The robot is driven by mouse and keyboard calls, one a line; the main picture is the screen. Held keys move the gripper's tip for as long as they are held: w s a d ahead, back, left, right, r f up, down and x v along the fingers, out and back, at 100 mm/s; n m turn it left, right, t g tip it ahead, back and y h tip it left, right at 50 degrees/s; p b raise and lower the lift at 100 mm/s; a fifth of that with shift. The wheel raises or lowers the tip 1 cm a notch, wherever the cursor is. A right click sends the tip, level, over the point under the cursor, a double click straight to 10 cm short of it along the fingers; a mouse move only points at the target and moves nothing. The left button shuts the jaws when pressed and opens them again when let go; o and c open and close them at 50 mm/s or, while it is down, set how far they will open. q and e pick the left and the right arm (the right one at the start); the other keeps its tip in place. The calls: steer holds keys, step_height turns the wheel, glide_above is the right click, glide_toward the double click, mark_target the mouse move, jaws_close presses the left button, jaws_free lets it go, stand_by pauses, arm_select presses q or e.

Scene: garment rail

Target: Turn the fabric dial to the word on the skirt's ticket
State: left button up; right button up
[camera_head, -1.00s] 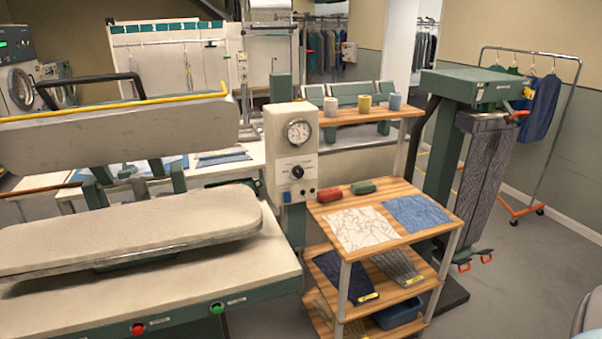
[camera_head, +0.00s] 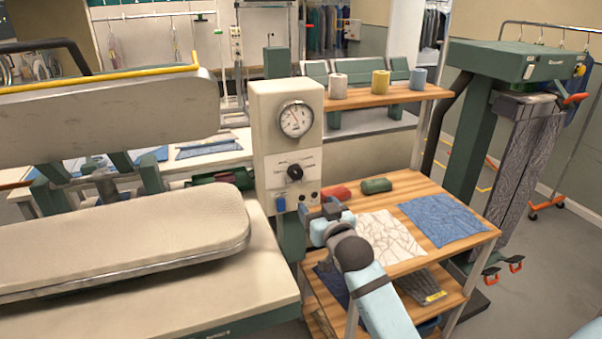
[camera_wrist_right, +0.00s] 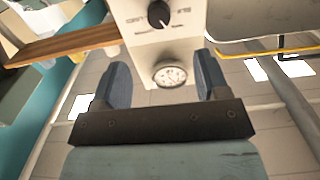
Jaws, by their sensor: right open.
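The fabric dial, a black knob (camera_head: 295,173) on the cream control box (camera_head: 262,130), sits below a round gauge (camera_head: 295,119). The words around the dial are too small to read. In the right wrist view the dial (camera_wrist_right: 158,14) is at the top, beyond the fingers. My right gripper (camera_head: 325,208) is open and empty, below and right of the dial, apart from it. Its two blue fingers (camera_wrist_right: 161,60) show spread in the wrist view. I cannot tell which garment is the skirt; a grey folded cloth (camera_head: 420,283) with a yellow ticket lies on the lower shelf. My left gripper is out of view.
The padded press (camera_head: 120,232) stands left of the box. A garment hangs in the green stand (camera_head: 530,165) at right.

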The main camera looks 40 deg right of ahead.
mark_target(297, 175)
steer(key=x, duration=0.4)
steer(key=p+x, duration=0.1)
steer(key=x, duration=0.3)
steer(key=r+x, duration=0.1)
steer(key=x, duration=0.3)
steer(key=shift+w+d+p, duration=0.25)
steer(key=shift+w+p, duration=0.05)
steer(key=shift+p, duration=0.05)
steer(key=shift+w+d, duration=0.15)
steer(key=shift+w, duration=0.45)
steer(key=c, duration=0.9)
